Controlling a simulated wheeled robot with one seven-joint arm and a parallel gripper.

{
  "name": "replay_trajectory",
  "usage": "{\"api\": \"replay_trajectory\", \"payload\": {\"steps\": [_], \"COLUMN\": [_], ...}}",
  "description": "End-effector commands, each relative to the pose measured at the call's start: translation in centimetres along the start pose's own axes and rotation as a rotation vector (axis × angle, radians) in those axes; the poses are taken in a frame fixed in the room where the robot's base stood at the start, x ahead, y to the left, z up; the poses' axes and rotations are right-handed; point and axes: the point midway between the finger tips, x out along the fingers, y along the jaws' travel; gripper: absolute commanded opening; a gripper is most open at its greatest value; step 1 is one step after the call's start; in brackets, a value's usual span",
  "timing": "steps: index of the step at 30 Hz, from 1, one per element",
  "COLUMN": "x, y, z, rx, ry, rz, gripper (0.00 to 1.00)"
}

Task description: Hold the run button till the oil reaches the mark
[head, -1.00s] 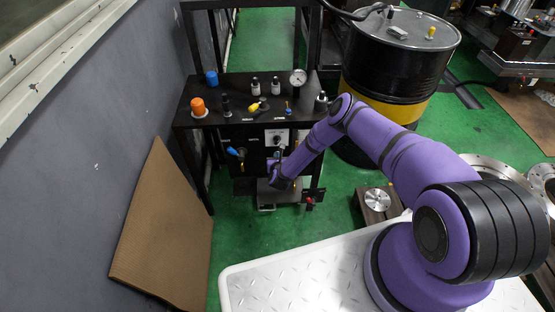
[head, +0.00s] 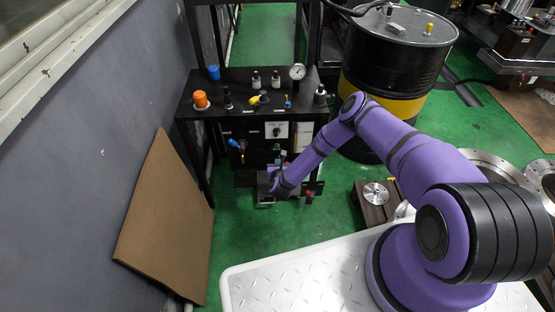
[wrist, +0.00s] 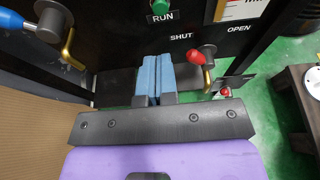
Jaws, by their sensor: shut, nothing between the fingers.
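The green run button (wrist: 160,7) sits above the RUN label at the top edge of the wrist view, partly cut off. My gripper (wrist: 153,60) is shut and empty; its blue fingertips point at the dark panel below the label, apart from the button in the picture. In the head view my gripper (head: 272,181) is low in front of the black fixture (head: 245,129). Part of a white gauge plate with a red line (wrist: 243,8) shows at the wrist view's top right. The oil level cannot be made out.
A red-handled valve (wrist: 198,58) by the SHUT and OPEN labels stands close right of my fingers. A blue-handled lever (wrist: 20,22) is at the left. A black and yellow drum (head: 390,70) stands right of the fixture, and a brown board (head: 165,225) leans left.

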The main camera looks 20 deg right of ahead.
Motion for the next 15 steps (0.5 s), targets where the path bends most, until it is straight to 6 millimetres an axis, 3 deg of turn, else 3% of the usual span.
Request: {"api": "replay_trajectory", "payload": {"steps": [6,15], "x": [-2.8,-3.5], "y": [0.1,0.1], "z": [-0.1,0.0], "rx": [0.000,0.000], "ry": [0.001,0.000], "rz": [0.002,0.001], "gripper": [0.00,0.00]}}
